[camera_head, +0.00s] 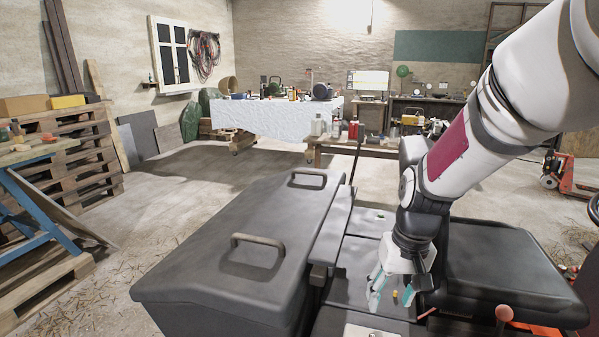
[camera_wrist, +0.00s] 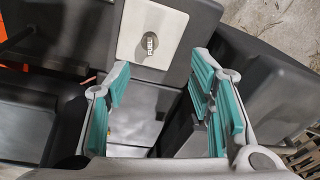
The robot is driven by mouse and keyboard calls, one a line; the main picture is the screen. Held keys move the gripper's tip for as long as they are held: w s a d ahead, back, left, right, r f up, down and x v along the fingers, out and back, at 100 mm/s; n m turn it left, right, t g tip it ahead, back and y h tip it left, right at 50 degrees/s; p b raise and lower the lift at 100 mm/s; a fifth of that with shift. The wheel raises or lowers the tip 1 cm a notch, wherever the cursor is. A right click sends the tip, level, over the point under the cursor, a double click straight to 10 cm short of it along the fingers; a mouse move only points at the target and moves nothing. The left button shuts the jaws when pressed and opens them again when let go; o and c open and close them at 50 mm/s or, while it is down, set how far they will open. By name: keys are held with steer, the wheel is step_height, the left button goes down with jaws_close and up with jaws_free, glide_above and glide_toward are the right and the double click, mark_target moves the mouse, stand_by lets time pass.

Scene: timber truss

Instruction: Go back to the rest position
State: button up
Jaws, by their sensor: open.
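My gripper (camera_head: 388,291) hangs low over my own dark base, in front of the arm's last link, with its teal finger pads pointing down. In the wrist view my gripper (camera_wrist: 160,105) is open, with the two teal-padded fingers well apart. Nothing is held between the fingers. A dark surface with a shiny lighter patch shows in the gap between them.
A workbench with a white cover (camera_head: 270,118) stands at the back, loaded with tools. A wooden table (camera_head: 372,149) with bottles is nearer. Stacked pallets (camera_head: 85,150) and a blue-legged table (camera_head: 40,205) are at left. A red pallet jack (camera_head: 572,183) is at right. Open floor lies at left centre.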

steer(key=s+r+t+p, duration=0.1)
steer(key=s+r+p, duration=0.2)
steer(key=s+r, duration=0.6)
steer(key=s+d+r+t+p, duration=0.1)
steer(key=s+r+t+p, duration=0.1)
steer(key=s+r, duration=0.8)
steer(key=s+p, duration=0.1)
steer(key=s, duration=0.5)
steer(key=shift+s+r+h, duration=0.25)
steer(key=shift+s+h, duration=0.15)
